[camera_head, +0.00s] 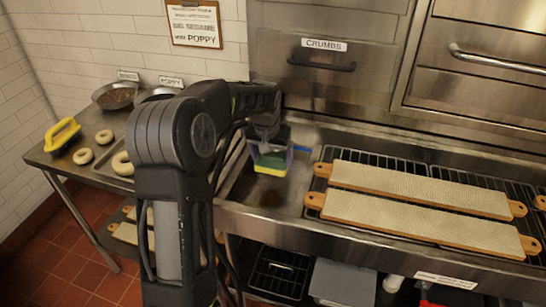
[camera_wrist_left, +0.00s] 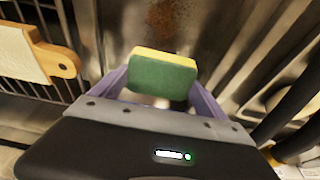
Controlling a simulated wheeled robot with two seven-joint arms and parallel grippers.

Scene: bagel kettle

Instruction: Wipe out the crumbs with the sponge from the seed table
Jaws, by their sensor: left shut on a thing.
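The green and yellow sponge (camera_head: 271,163) is between the purple fingers of my left gripper (camera_head: 270,150). It also shows in the left wrist view (camera_wrist_left: 163,76), green side facing the camera and yellow along the top edge. My left gripper is shut on it and holds it over the bare steel sink-like area (camera_head: 236,186), left of the boards. The seed table (camera_head: 100,180) is at the left, with bowls and bagels on it, partly hidden by my left arm. I cannot make out crumbs on it. My right gripper is not in view.
Two long cloth-topped wooden boards (camera_head: 420,190) lie on a black rack at the right. A drawer labelled CRUMBS (camera_head: 322,62) is behind.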

